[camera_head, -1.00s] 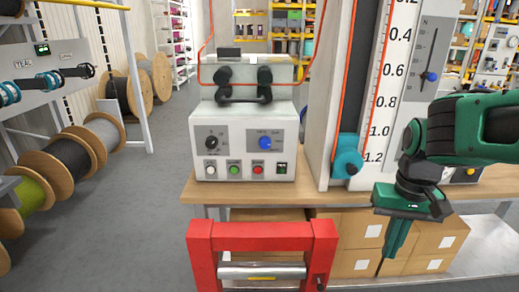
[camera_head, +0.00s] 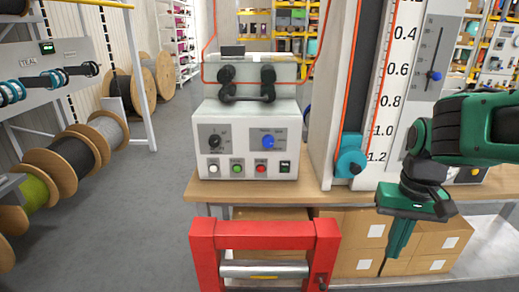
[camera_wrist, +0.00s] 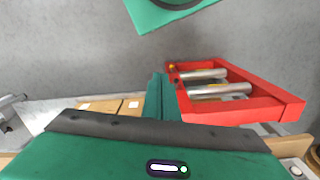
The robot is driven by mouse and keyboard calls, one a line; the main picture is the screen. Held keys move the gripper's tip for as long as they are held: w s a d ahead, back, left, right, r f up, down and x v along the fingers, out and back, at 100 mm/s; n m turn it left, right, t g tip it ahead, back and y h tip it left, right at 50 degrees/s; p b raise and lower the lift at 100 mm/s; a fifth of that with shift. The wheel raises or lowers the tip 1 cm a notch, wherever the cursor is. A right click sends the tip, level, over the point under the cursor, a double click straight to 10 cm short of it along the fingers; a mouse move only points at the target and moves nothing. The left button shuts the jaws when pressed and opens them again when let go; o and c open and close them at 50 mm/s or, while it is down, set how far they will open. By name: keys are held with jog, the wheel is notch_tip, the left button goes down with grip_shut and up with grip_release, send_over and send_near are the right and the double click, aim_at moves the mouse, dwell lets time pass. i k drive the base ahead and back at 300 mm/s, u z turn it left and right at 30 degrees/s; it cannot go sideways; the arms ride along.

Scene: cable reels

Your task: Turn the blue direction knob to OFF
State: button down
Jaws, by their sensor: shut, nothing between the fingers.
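The blue direction knob (camera_head: 268,142) sits on a grey plate at the right of the front panel of a white control box (camera_head: 246,113). The box stands on the wooden bench. The knob's pointer setting is too small to read. My gripper (camera_head: 385,268) is shut and empty, hanging fingers down at the right, in front of the bench and well apart from the knob. Its green fingers also show in the wrist view (camera_wrist: 160,98), where the knob is not in view.
A black knob (camera_head: 214,141) and several push buttons share the panel. A red roller frame (camera_head: 264,232) stands in front of the bench (camera_head: 330,197). Cardboard boxes (camera_head: 350,228) sit below.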

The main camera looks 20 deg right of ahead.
aim_at(268, 141)
jog(key=z, duration=2.55)
jog(key=k, duration=0.85)
jog(key=u, duration=2.15)
